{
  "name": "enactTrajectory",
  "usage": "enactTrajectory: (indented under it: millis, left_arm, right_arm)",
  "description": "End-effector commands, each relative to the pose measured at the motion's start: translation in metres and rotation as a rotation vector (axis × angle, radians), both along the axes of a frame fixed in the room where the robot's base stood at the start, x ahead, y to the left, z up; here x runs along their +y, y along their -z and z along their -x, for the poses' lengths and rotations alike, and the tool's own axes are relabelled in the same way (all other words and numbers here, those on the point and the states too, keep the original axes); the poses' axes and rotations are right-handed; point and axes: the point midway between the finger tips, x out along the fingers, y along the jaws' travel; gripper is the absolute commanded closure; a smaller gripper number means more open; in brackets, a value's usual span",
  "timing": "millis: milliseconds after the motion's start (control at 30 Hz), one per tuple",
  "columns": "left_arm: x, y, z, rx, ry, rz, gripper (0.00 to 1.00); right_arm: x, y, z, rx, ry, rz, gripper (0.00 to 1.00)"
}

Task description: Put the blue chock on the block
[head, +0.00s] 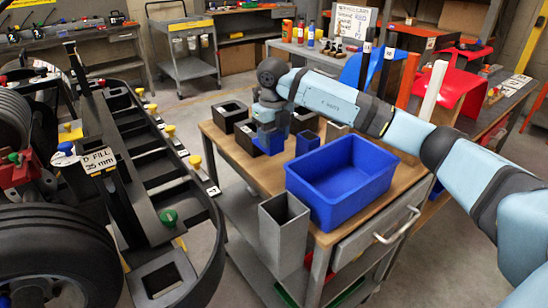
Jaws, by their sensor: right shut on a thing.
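My right gripper (269,131) points down over the far left part of the wooden-topped cart (262,178). It is shut on a blue piece (272,146), which I take to be the blue chock. The fingers hide much of it, and I cannot tell whether it touches the cart top. A black block with a square hole (246,138) is just left of the gripper, and a similar black block (230,112) is behind it. I cannot tell which block the task means. My left gripper is not in view.
A blue bin (340,206) and a grey square tube (284,238) stand at the cart's front. A small blue container (307,143) is right of the gripper. A kart frame with a tyre (60,255) fills the left. My right arm crosses above the cart's right side.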

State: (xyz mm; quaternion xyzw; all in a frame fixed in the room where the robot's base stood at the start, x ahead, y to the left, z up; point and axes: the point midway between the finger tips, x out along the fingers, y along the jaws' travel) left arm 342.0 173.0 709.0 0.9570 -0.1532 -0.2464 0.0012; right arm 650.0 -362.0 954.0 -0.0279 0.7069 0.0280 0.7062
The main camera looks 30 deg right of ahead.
Motion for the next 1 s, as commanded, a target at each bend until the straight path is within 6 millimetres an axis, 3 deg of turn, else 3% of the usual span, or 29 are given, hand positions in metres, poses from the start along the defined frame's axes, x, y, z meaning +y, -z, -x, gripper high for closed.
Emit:
enactTrajectory:
  millis: [267,500,900,933,1000]
  left_arm:
    - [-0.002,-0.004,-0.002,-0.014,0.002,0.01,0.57]
    - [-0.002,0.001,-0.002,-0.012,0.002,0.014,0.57]
    - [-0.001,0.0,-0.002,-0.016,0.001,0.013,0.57]
    - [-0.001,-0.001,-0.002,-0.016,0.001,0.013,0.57]
    - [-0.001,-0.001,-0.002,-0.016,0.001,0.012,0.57]
  right_arm:
    - [0.0,0.025,0.0,0.0,0.0,0.0,0.75]
    - [0.0,0.059,0.0,0.001,0.0,0.0,0.75]
    - [0.0,0.065,0.0,-0.001,0.0,0.0,0.75]
    - [0.0,0.064,0.0,-0.001,0.0,0.0,0.42]
    - [0.0,0.064,0.0,-0.001,0.0,0.0,0.26]
